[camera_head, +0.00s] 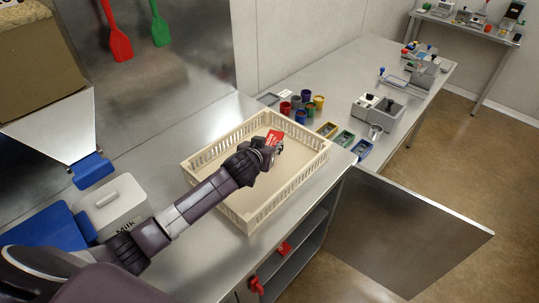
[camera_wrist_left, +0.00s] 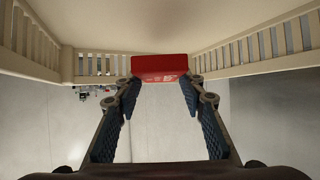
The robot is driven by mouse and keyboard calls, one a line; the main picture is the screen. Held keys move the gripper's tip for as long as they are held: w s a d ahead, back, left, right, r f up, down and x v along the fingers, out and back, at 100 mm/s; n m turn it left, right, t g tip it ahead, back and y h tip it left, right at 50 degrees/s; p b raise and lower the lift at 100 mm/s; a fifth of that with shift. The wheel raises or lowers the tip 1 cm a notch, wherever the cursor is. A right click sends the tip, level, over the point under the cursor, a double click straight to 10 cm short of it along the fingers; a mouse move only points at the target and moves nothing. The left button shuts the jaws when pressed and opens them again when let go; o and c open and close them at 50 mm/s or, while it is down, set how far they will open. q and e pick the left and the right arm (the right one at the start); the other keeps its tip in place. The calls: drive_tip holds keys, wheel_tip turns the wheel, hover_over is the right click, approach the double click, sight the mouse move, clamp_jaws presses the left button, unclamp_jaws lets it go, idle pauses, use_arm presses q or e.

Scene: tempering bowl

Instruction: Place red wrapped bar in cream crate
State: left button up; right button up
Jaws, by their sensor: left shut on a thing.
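The cream crate (camera_head: 290,195) stands on the steel counter, with slatted walls and an open top. My left gripper (camera_head: 271,147) reaches over the crate from the left, inside its outline. It is shut on the red wrapped bar (camera_head: 273,138), whose white print shows. In the left wrist view the bar (camera_wrist_left: 160,66) lies across the fingertips of my left gripper (camera_wrist_left: 160,82), with the crate's floor and slatted walls (camera_wrist_left: 105,66) around it. I cannot tell whether the bar touches the crate floor. The visible crate floor is bare. My right gripper is out of view.
Several coloured cups (camera_head: 297,104) and small trays (camera_head: 342,138) stand behind the crate. A white box (camera_head: 113,206) and a blue item (camera_head: 48,235) are at the left. An open cabinet door (camera_head: 405,230) juts out at the right. Red items (camera_head: 283,248) show on the shelves below.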

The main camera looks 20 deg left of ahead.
use_arm(q)
drive_tip(key=shift+f, duration=0.65)
drive_tip(key=shift+s+f, duration=0.15)
drive_tip(key=shift+f, duration=0.4)
wheel_tip(320, 180, down, 3)
drive_tip(key=shift+f, duration=0.15)
drive_tip(key=o, duration=1.2)
drive_tip(key=shift+f, duration=0.1)
